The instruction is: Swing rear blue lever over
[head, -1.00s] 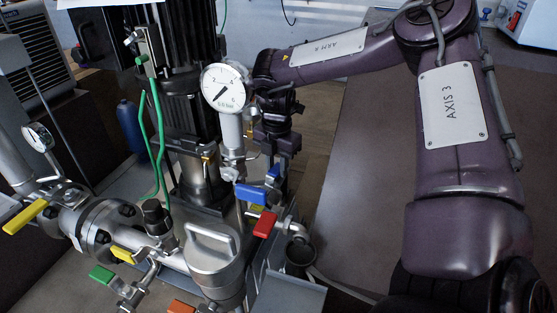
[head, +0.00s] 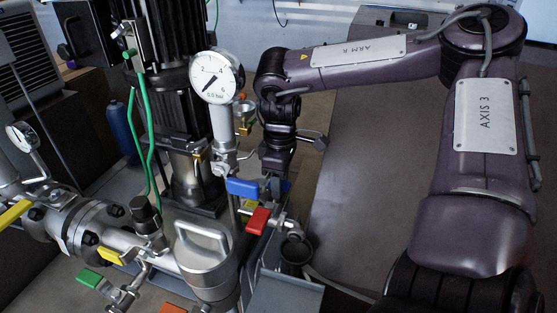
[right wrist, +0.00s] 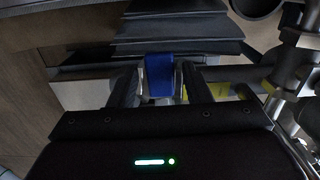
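The rear blue lever (head: 285,186) shows as a small patch behind and below my right gripper in the head view; most of it is hidden. In the right wrist view the blue lever (right wrist: 159,76) stands between the two dark fingers, with narrow gaps at its sides. My right gripper (head: 274,175) is open around it, pointing down. A second blue lever (head: 242,187) sits nearer, left of the gripper. My left gripper is not in view.
A red lever (head: 258,220) and a yellow lever (head: 249,206) lie close in front. A pressure gauge (head: 216,77) stands on a pipe left of my right arm. A grey cup (head: 296,250) is below. The floor to the right looks clear.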

